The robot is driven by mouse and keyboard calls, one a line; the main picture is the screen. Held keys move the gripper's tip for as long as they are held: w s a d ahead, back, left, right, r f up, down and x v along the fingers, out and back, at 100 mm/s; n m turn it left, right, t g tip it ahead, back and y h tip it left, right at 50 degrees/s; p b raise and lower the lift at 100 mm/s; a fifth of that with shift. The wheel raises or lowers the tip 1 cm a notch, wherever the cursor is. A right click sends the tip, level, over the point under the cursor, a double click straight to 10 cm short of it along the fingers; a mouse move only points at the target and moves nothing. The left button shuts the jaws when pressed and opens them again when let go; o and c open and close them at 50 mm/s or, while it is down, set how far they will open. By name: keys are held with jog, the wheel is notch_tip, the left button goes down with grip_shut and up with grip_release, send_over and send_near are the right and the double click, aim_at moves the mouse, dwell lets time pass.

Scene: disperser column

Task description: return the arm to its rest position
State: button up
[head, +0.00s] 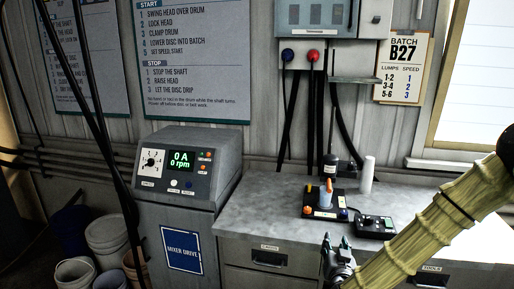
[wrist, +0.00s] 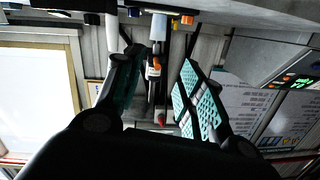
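My arm, in a ribbed yellow-green sleeve, reaches from the right edge of the head view down to the bottom middle. My gripper (head: 338,255) is at its lower end, in front of the grey bench (head: 258,216). In the wrist view, which looks upside down, the two teal-padded fingers of my gripper (wrist: 158,75) stand apart. I see nothing held between them; the bench items and wall behind show through the gap.
On the bench are a black control box (head: 325,204) with an orange-topped lever, a small button box (head: 375,227) and a white cylinder (head: 367,175). The mixer drive cabinet (head: 185,190) reads 0 A, 0 rpm. Buckets (head: 107,236) stand on the floor at left.

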jog(key=s+a+f+n+g+y, duration=0.2)
jog(key=s+a+f+g, duration=0.15)
jog(key=s+f, duration=0.65)
jog(key=s+a+f+n+g+y, duration=0.15)
jog(key=s+f+g, duration=0.25)
jog(key=s+f, duration=0.6)
jog(key=s+d+f+g, duration=0.1)
jog(key=s+f+g, duration=0.3)
jog(key=s, duration=0.9)
jog(key=s+d+f+g, duration=0.2)
jog(key=s+f+g, duration=0.3)
jog(key=s+f, duration=0.4)
jog(key=s+h, duration=0.1)
jog(key=s, duration=0.2)
jog(key=shift+s+f, duration=0.15)
jog(key=shift+s, duration=0.25)
jog(key=shift+c, duration=0.4)
